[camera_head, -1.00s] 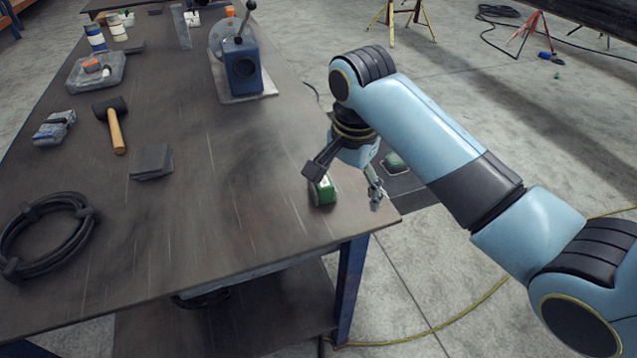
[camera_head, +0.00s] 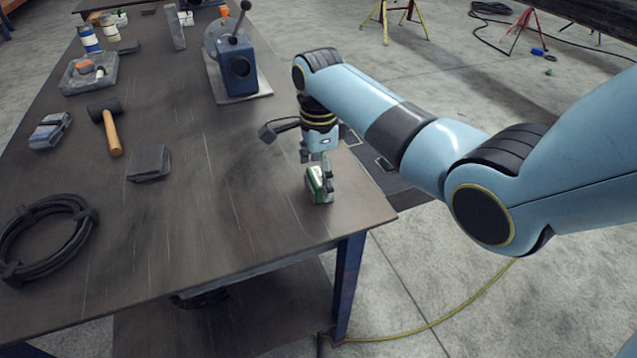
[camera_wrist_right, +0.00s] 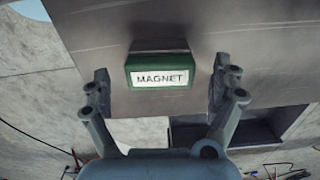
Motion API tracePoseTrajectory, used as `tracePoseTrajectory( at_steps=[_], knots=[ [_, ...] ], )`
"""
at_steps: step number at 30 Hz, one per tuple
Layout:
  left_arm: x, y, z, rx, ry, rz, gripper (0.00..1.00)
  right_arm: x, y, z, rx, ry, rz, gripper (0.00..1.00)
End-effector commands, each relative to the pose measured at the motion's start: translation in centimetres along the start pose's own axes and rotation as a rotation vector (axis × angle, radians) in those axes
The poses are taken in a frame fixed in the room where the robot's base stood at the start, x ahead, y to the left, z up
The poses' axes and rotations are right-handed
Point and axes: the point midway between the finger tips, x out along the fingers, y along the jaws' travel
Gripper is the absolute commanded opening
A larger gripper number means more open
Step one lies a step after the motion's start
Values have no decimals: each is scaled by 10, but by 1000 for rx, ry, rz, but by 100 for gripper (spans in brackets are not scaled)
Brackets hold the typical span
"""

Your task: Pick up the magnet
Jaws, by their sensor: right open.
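The magnet (camera_head: 318,193) is a small green block near the right front corner of the workbench. In the right wrist view the magnet (camera_wrist_right: 160,60) shows its green front with a white label reading MAGNET. My right gripper (camera_head: 317,172) points down at it, close above or around it in the head view. In the right wrist view my right gripper (camera_wrist_right: 161,77) is open, with one finger on each side of the magnet and gaps between. Contact is not visible. My left gripper is not in view.
The workbench (camera_head: 230,215) holds a blue vise-like tool (camera_head: 238,70), a mallet (camera_head: 111,130), a dark block (camera_head: 149,163), a coiled cable (camera_head: 45,240) and a grey tray (camera_head: 90,75). The bench edge lies just right of the magnet. The middle of the bench is clear.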

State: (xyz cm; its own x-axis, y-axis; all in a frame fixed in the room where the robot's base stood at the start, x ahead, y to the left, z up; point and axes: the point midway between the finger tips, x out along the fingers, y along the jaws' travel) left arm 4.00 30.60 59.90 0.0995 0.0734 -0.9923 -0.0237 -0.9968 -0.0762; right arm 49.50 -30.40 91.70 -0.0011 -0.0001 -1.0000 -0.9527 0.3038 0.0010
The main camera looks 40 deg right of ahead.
Motion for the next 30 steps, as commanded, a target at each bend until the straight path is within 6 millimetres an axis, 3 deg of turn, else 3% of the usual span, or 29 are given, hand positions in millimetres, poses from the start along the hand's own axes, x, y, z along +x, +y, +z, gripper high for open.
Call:
tracePoseTrajectory(
  at_steps=[6,13,30],
  knots=[
    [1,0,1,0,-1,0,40,26,0,1,-1,0,0,94],
    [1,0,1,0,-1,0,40,27,0,1,-1,-1,-1,94],
    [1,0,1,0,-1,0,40,27,1,1,-1,0,0,20]
  ],
)
